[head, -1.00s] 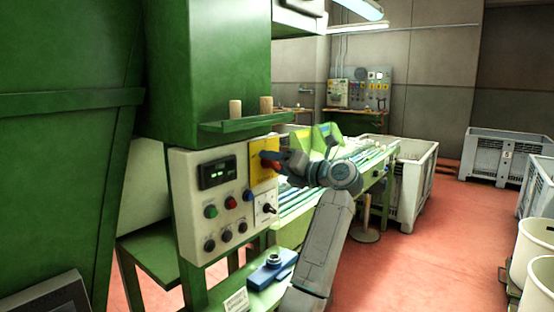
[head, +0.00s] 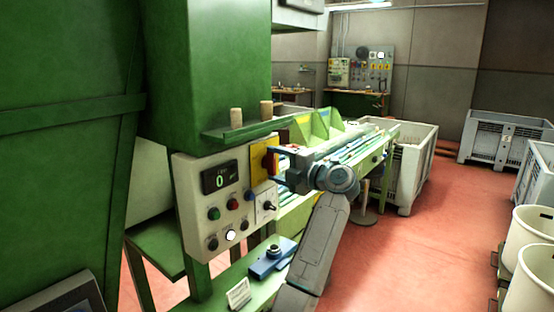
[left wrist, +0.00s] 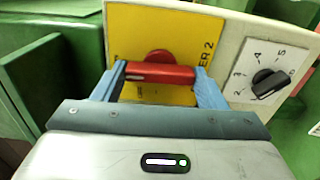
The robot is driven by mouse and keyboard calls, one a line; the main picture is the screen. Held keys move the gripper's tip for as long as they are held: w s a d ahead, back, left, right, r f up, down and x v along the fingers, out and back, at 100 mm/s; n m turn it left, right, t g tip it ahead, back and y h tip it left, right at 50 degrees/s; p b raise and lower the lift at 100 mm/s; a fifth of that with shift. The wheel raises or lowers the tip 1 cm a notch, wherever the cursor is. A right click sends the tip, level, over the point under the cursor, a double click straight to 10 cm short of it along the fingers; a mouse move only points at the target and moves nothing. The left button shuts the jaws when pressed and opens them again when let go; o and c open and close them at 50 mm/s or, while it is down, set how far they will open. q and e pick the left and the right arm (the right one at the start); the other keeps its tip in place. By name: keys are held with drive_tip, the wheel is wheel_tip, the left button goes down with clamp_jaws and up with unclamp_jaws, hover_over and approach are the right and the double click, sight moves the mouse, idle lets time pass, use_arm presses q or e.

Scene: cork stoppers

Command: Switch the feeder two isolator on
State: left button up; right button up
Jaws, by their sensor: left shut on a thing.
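The feeder two isolator is a red rotary handle (head: 270,160) on a yellow plate (head: 257,172) at the right of the control panel (head: 194,222). My left gripper (head: 275,164) is at the plate, shut on the handle. In the left wrist view the red handle (left wrist: 158,73) lies between the two blue fingers of the gripper (left wrist: 160,76). The plate's lettering there is partly hidden; "ER 2" (left wrist: 209,55) is readable. In the head view the handle looks about upright. My right gripper is not in view.
The panel display (head: 219,178) reads 0, and a white lamp (head: 231,236) is lit. A black selector knob (left wrist: 268,82) sits beside the plate. A green shelf (head: 240,130) with two corks is above. A blue device (head: 273,258) lies on the ledge below.

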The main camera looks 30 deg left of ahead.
use_arm(q)
drive_tip(key=shift+m, duration=0.4)
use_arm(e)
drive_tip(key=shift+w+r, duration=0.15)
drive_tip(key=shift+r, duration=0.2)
use_arm(q)
drive_tip(key=o, duration=1)
drive_tip(key=shift+d, duration=0.1)
drive_tip(key=shift+d+f, duration=0.1)
drive_tip(key=shift+d, duration=0.2)
drive_tip(key=d+b, duration=0.1)
drive_tip(key=d, duration=0.2)
drive_tip(key=d+b, duration=0.1)
drive_tip(key=d, duration=0.2)
drive_tip(key=d+b, duration=0.1)
drive_tip(key=d, duration=0.3)
drive_tip(key=shift+s+b, duration=0.3)
drive_tip(key=shift+s, duration=0.05)
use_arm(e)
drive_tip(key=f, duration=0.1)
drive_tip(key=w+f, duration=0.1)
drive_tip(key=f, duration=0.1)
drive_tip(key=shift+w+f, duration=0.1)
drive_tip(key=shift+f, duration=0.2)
